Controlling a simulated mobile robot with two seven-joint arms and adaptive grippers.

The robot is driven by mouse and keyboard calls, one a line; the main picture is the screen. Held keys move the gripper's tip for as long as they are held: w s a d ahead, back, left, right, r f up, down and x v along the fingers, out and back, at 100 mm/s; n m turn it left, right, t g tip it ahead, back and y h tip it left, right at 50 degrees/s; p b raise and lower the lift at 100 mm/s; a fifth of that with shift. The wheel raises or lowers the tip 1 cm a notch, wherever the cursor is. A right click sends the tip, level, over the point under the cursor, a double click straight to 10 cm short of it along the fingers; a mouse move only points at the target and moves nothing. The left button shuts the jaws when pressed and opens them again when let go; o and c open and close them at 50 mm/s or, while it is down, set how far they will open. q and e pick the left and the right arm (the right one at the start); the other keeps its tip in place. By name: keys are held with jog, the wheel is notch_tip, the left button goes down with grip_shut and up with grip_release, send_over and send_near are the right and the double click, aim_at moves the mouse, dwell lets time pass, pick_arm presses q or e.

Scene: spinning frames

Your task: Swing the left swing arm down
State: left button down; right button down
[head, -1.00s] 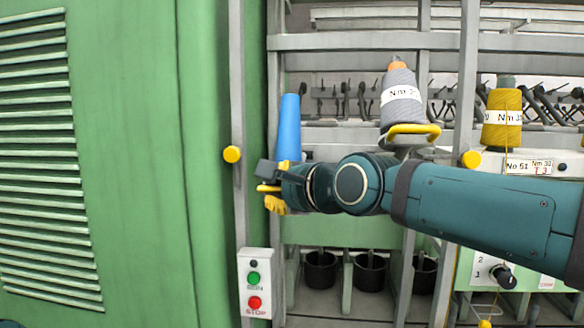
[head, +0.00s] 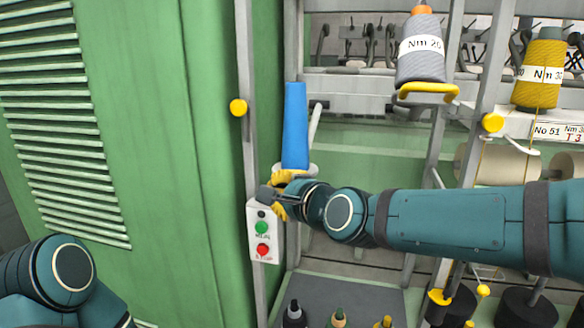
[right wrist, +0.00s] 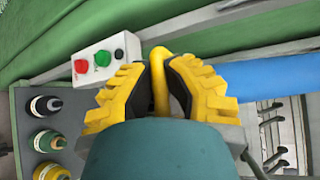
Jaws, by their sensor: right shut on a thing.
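The left swing arm carries a blue cone (head: 295,125) standing upright on a pale base. Its yellow handle (right wrist: 160,78) is between the yellow fingers of my right gripper (right wrist: 160,90), which is shut on it. In the head view my right gripper (head: 280,193) is just below the blue cone, beside the button box, and hides most of the handle. The blue cone also shows at the right of the right wrist view (right wrist: 268,80). My left arm shows at the lower left of the head view; its gripper is out of view.
A button box (head: 262,230) with green and red buttons is close by my right gripper. A grey cone (head: 424,50) on another yellow-handled holder and a yellow cone (head: 540,70) stand to the right. Several bobbins stand below. A green cabinet (head: 165,150) fills the left.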

jog(key=shift+f+p, duration=0.35)
jog(key=shift+f, duration=0.1)
jog(key=shift+d, duration=0.1)
jog(key=c, duration=1)
grip_release()
jog(key=v, duration=1.2)
